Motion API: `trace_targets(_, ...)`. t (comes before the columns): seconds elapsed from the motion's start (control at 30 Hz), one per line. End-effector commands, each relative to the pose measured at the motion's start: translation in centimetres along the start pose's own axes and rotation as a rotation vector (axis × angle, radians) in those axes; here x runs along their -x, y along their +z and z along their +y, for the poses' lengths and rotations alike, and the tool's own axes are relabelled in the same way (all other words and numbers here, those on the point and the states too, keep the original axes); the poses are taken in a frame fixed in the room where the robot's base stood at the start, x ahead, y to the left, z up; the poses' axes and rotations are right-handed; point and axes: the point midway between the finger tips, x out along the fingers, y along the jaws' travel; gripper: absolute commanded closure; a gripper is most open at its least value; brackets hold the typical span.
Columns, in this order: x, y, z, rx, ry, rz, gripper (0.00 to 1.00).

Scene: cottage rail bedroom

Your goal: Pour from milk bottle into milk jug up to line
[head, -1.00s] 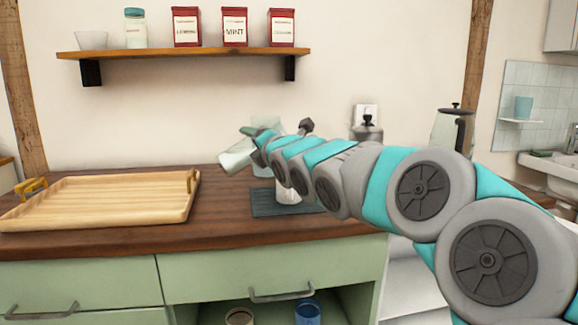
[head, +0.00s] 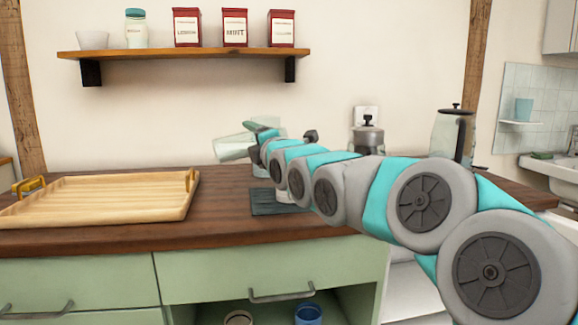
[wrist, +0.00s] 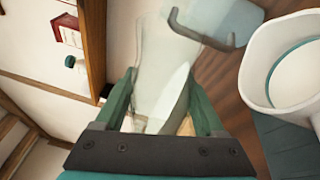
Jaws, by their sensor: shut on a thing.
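My gripper (wrist: 158,88) is shut on the milk bottle (wrist: 165,45), which is clear glass with some white inside. In the head view the bottle (head: 233,149) lies nearly level above the counter, sticking out to the left of my gripper (head: 264,134). The white milk jug (wrist: 252,72) is at the right of the wrist view, apart from the bottle, with a teal line around its inside. White shows inside the jug below that line; I cannot tell milk from the jug's floor. In the head view my arm mostly hides the jug.
A dark mat (head: 264,203) lies on the wooden counter (head: 225,215). A wooden tray (head: 100,200) is at left. A lidded metal canister (head: 368,138) and a glass pot (head: 445,135) stand behind my arm. A shelf (head: 180,54) with tins hangs above.

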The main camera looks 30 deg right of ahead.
Motion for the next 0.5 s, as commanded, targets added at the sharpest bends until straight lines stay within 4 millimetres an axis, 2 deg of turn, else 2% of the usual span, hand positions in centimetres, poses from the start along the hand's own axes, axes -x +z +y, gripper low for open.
trace_targets(0.5, 0.01, 0.15, 0.42, -0.048, 0.017, -0.007, 1.00)
